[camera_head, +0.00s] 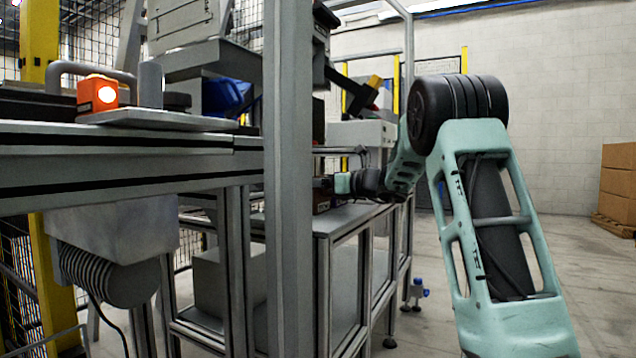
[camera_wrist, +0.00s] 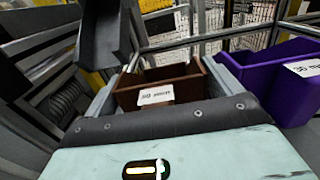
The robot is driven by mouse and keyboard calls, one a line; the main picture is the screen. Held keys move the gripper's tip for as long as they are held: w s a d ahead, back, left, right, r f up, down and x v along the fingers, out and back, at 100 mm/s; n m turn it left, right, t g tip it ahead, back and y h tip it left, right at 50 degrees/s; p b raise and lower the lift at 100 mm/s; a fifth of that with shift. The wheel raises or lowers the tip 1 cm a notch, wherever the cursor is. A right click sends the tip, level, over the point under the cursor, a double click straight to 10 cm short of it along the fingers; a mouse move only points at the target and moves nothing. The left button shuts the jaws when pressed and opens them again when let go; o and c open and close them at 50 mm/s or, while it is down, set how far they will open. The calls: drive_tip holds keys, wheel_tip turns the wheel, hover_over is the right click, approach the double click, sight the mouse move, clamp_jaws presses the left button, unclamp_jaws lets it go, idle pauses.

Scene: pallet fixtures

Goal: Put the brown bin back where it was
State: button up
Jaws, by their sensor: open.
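The brown bin (camera_wrist: 190,90) is in the middle of the wrist view, with a white label (camera_wrist: 156,95) on its near wall. It looks upright, and I can see into its open top. My gripper (camera_wrist: 168,72) is open, with one grey finger on the left of the bin and one on the right. The fingers are close to the bin's sides; I cannot tell whether they touch. In the head view my gripper (camera_head: 338,184) reaches left over the bench behind a grey post.
A purple bin (camera_wrist: 262,72) with a white label stands just right of my right finger. A dark grey chute-like part (camera_wrist: 104,35) hangs at upper left. In the head view, the grey post (camera_head: 288,180) stands close to my gripper. Open floor lies right of my arm.

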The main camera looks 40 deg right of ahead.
drive_tip(key=p+v, duration=0.4)
drive_tip(key=v, duration=0.6)
drive_tip(key=shift+s+d+r, duration=0.15)
drive_tip(key=shift+s+d, duration=0.05)
drive_tip(key=shift+s, duration=0.15)
drive_tip(key=shift+s+d, duration=0.15)
drive_tip(key=shift+s, duration=0.45)
